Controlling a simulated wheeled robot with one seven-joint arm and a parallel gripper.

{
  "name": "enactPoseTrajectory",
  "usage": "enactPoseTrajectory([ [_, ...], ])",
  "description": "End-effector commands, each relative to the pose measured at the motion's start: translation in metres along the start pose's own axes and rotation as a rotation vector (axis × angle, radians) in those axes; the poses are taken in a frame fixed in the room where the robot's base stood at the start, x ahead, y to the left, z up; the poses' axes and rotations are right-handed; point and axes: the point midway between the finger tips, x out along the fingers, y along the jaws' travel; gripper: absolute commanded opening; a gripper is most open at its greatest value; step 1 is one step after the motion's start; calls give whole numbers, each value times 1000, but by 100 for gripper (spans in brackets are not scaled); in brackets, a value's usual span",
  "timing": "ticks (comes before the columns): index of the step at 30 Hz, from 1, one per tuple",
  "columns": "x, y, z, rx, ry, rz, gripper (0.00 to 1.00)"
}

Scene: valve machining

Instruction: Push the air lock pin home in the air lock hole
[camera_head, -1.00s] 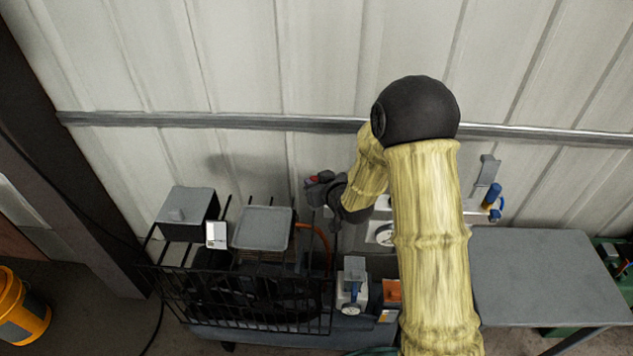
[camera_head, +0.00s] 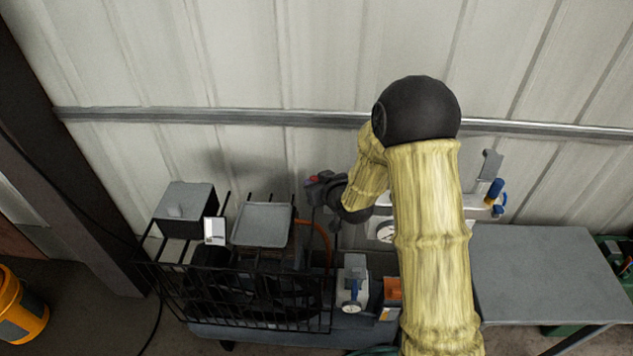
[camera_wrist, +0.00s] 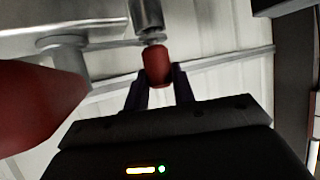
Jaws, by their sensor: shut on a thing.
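In the wrist view, a short red cylinder (camera_wrist: 157,66), seemingly the head of the air lock pin, sits between the dark fingers of my gripper (camera_wrist: 158,84). The fingers are shut on it. A grey metal cylinder (camera_wrist: 148,16) stands directly beyond the red head, in line with it and seemingly joined by a narrow neck. The air lock hole itself cannot be made out. In the head view, my gripper (camera_head: 321,188) is left of my forearm, close to the wall, with a small red spot (camera_head: 312,180) at it; the pin's shaft is hidden.
A large red part (camera_wrist: 38,100) and a grey pipe fitting (camera_wrist: 66,52) lie left in the wrist view. A black cage (camera_head: 245,300) and grey tray (camera_head: 263,224) stand below left of my gripper. A grey table (camera_head: 548,275) at right is bare.

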Motion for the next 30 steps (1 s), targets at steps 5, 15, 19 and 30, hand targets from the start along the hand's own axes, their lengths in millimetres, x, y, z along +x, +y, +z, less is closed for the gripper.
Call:
enactPoseTrajectory([
  [5, 2, 0, 4, 0, 0, 0, 0],
  [15, 5, 0, 10, 0, 0, 0, 0],
  [19, 6, 0, 11, 0, 0, 0, 31],
  [30, 5, 0, 12, 1, -4, 0, 51],
])
